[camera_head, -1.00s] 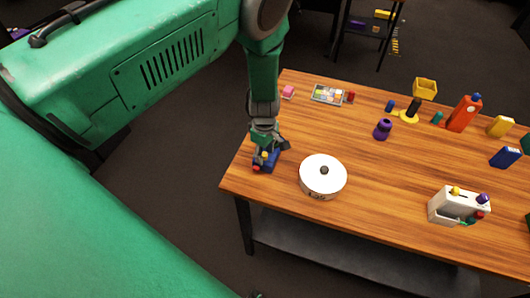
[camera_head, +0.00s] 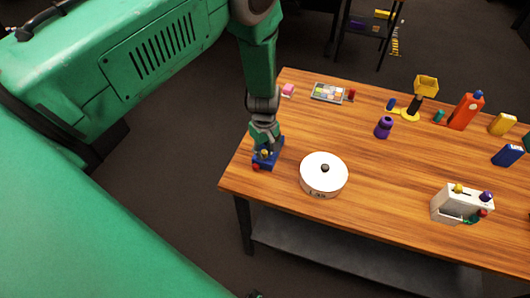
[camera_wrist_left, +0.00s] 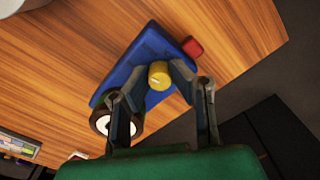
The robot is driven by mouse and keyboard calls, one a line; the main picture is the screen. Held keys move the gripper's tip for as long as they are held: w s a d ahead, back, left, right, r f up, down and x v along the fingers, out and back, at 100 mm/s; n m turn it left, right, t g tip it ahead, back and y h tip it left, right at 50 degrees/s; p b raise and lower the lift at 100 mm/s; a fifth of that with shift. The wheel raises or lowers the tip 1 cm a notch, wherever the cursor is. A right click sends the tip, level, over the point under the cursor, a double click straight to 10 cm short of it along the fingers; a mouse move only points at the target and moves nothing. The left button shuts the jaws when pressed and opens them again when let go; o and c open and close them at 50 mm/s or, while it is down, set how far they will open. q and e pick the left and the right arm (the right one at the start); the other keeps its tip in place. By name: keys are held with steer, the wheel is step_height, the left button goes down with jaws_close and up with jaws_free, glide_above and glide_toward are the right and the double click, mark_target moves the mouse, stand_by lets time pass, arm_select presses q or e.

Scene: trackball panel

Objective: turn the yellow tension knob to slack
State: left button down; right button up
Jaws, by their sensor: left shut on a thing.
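The blue panel (camera_head: 262,163) sits at the left edge of the wooden table. It also shows in the left wrist view (camera_wrist_left: 128,68), with the yellow knob (camera_wrist_left: 159,76) on its face and a red part (camera_wrist_left: 192,47) at one end. A dark round part with a pale centre (camera_wrist_left: 104,124) is beside the left finger, partly hidden. My left gripper (camera_wrist_left: 160,68) is shut on the yellow knob, one finger on each side of it. In the head view my left gripper (camera_head: 265,146) is over the panel, pointing down. My right gripper is not seen.
A white round pot (camera_head: 323,178) with a dark lid knob stands right of the panel. A white box (camera_head: 449,206) with yellow and purple tops is near the front edge. A purple object (camera_head: 384,127) and a red bottle (camera_head: 466,111) are farther back. Bare table lies between.

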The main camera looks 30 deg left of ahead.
arm_select(q)
steer(key=m+b, duration=0.1)
steer(key=m, duration=0.3)
steer(key=shift+m, duration=0.3)
steer(key=m+b, duration=0.1)
steer(key=m, duration=0.4)
steer(key=shift+m, duration=0.3)
steer(key=m, duration=0.4)
steer(key=shift+b, duration=0.4)
steer(key=m, duration=0.5)
steer(key=shift+m, duration=0.4)
steer(key=c, duration=1.4)
jaws_free()
